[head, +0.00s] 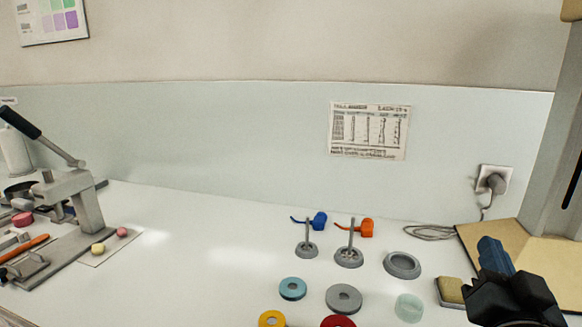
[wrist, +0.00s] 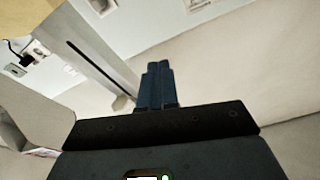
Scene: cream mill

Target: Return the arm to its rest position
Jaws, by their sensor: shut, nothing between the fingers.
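My gripper (head: 493,252) is at the lower right of the head view, a black body with blue fingers. The fingers are pressed together with nothing between them. It hangs in front of a tan board and a grey upright column at the right end of the counter. In the wrist view my gripper (wrist: 158,66) shows its two blue fingers side by side, shut and empty, with wall behind them.
Grey stands (head: 348,258), a grey dish (head: 402,264) and several coloured rings (head: 293,288) sit left of my gripper. A sponge-like block (head: 452,289) lies close beside it. A lever press (head: 75,205) stands at far left. The counter's middle (head: 200,240) is clear.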

